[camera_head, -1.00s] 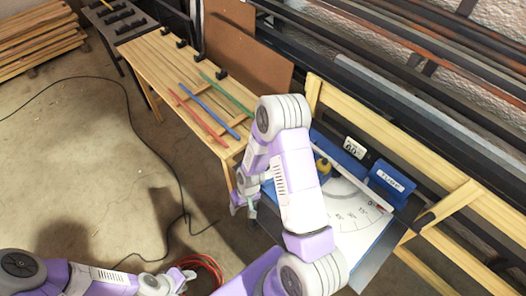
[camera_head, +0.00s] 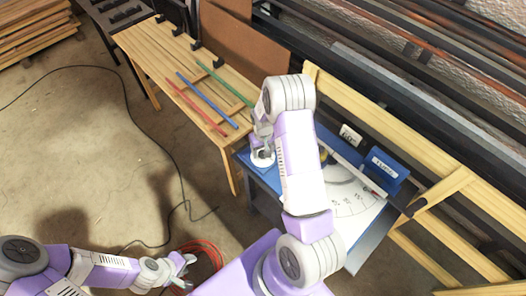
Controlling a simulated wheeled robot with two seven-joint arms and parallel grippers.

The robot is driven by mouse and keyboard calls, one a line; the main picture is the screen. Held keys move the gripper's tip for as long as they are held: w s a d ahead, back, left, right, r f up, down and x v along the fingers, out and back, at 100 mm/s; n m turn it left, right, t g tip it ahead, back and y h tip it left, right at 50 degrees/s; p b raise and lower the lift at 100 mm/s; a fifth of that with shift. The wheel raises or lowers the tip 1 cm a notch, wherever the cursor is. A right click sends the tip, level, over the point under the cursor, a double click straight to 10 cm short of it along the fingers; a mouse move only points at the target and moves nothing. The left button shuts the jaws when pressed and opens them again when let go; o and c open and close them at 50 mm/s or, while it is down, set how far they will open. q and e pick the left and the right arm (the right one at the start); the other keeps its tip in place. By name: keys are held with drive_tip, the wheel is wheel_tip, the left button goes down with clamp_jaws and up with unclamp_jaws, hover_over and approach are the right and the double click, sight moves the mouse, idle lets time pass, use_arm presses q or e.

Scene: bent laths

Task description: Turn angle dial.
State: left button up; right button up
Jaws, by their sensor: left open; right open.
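A blue bench-top machine stands right of centre, with a white protractor-like scale plate (camera_head: 348,196) partly behind my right arm. A small round white dial-like piece (camera_head: 262,161) sits at its left end; I cannot tell whether it is the angle dial. My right gripper (camera_head: 262,148) is open, just over this white piece, and its fingertips are partly hidden. I cannot tell whether they touch it. A small white sign (camera_head: 350,134) reads about 60°. My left gripper (camera_head: 188,268) is open and empty, low at bottom left, away from the machine.
A wooden bench (camera_head: 155,50) holds a red lath (camera_head: 195,107), a blue lath (camera_head: 207,99) and a green lath (camera_head: 226,84). A blue labelled block (camera_head: 384,165) stands on the machine. A red coil (camera_head: 208,255) and black cable lie on the floor. A wooden rail borders the machine behind.

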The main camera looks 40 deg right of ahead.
drive_tip(key=shift+f, duration=0.35)
drive_tip(key=c, duration=1.1)
drive_tip(key=shift+o, duration=0.2)
drive_tip(key=shift+n, duration=0.4)
drive_tip(key=n+b, duration=0.1)
drive_tip(key=n, duration=0.2)
drive_tip(key=shift+n, duration=0.4)
drive_tip(key=shift+n+b, duration=0.55)
drive_tip(key=shift+n, duration=1.55)
